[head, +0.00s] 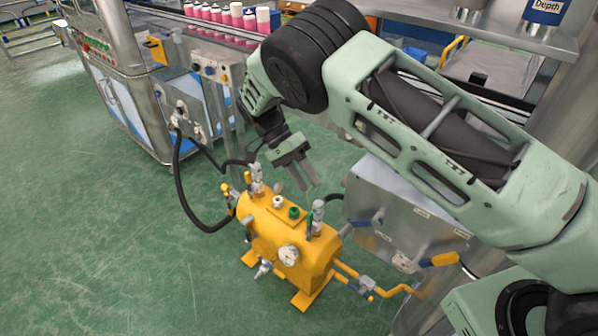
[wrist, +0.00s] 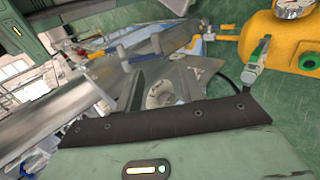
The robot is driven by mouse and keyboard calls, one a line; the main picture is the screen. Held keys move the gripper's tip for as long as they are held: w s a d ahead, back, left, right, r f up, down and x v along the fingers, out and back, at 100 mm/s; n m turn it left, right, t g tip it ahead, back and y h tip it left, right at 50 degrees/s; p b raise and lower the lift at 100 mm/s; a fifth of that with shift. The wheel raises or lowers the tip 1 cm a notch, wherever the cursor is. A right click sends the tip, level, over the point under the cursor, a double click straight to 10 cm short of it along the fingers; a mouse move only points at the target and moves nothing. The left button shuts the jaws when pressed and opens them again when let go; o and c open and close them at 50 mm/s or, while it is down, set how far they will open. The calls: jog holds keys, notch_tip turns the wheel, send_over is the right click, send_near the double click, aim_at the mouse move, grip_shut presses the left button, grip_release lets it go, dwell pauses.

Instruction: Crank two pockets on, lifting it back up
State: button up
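My gripper (head: 308,186) hangs above the yellow tank in the head view, with its two grey fingers pointing down and a gap between them. Nothing shows between the fingers. A grey metal box (head: 385,195) stands just right of the tank. On it are a blue lever (head: 366,221) and a handle with an orange grip (head: 444,259); I cannot tell which part is the crank. My gripper is apart from these. The pockets are not clearly visible.
The yellow tank (head: 262,240) carries a gauge (head: 288,255), valves and yellow pipes. A black hose (head: 181,190) loops from the control stand to it. Pink cans (head: 226,15) line the conveyor behind. Green floor (head: 110,240) at the left is clear.

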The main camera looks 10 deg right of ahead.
jog(key=v, duration=0.3)
dwell(0.7)
